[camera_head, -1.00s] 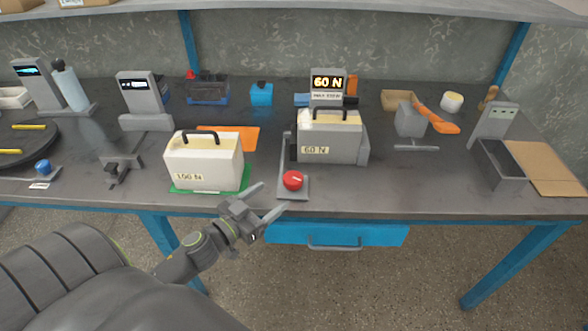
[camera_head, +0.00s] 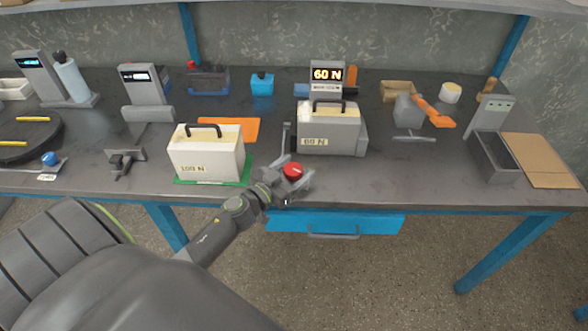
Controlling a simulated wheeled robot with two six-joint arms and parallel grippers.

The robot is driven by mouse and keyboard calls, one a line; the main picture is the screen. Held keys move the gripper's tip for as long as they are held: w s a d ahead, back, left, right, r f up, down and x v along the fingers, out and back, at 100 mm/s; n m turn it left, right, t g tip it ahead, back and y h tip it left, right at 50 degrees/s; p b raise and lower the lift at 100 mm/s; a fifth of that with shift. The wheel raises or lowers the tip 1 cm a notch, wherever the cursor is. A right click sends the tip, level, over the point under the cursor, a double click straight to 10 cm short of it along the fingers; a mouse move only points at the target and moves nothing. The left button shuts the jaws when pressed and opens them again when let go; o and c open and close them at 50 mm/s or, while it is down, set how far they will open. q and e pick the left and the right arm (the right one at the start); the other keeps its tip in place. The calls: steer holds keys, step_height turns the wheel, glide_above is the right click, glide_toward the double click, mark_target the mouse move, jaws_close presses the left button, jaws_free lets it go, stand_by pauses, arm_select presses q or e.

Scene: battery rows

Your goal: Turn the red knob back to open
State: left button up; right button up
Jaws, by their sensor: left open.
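The red knob (camera_head: 293,170) sits on a small grey bracket at the front edge of the bench, in front of the grey box marked 60 N (camera_head: 329,131). My left gripper (camera_head: 290,185) is open at the knob, its fingers close around or just below it. I cannot tell whether they touch it. The display (camera_head: 327,74) behind the grey box reads 60 N. My right gripper is not in view.
A blue drawer (camera_head: 335,223) is under the bench edge. A grey open bin (camera_head: 497,158) stands at the right.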

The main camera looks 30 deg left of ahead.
arm_select(q)
steer(key=c, duration=1)
steer(key=shift+n+y, duration=0.3)
steer(key=shift+y, duration=0.2)
